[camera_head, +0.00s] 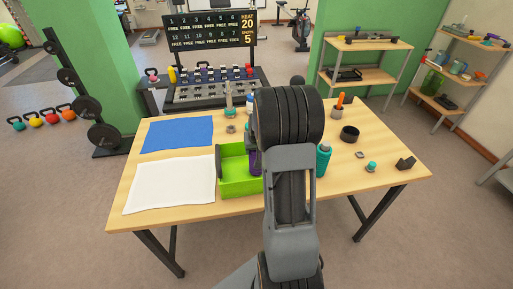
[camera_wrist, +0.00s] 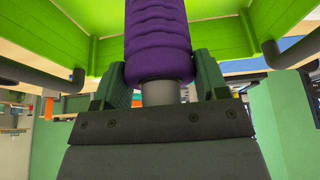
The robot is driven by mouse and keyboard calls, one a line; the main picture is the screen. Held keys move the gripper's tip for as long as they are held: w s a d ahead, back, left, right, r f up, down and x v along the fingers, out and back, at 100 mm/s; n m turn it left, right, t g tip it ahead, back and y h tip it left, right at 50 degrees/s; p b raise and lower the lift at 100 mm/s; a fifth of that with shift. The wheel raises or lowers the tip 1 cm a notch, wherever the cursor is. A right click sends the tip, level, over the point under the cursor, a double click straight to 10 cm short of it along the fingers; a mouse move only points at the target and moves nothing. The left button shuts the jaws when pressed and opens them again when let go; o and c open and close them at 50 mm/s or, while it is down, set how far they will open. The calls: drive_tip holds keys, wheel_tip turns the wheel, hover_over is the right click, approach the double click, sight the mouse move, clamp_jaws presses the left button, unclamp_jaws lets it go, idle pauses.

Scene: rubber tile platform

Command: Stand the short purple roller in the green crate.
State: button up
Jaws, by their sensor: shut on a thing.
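The short purple roller (camera_head: 254,162) shows as a narrow upright strip beside my arm, at the right part of the green crate (camera_head: 236,187). In the wrist view the ribbed purple roller (camera_wrist: 157,35) is between the two green-grey fingers of my gripper (camera_wrist: 161,78), which is shut on it near one end. The crate's green walls (camera_wrist: 220,32) rise around the roller in that view. My arm hides the crate's right side and most of the gripper in the head view. I cannot tell whether the roller touches the crate floor.
A blue mat (camera_head: 178,134) and a white mat (camera_head: 170,184) lie left. A teal bottle (camera_head: 323,160) stands right of my arm, with a black ring (camera_head: 349,134) and small items beyond on the wooden table (camera_head: 375,196).

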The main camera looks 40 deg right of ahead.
drive_tip(key=shift+f, duration=0.2)
drive_tip(key=o, duration=1.3)
drive_tip(key=shift+o, duration=0.2)
drive_tip(key=shift+r+p, duration=1.95)
drive_tip(key=shift+r, duration=1.55)
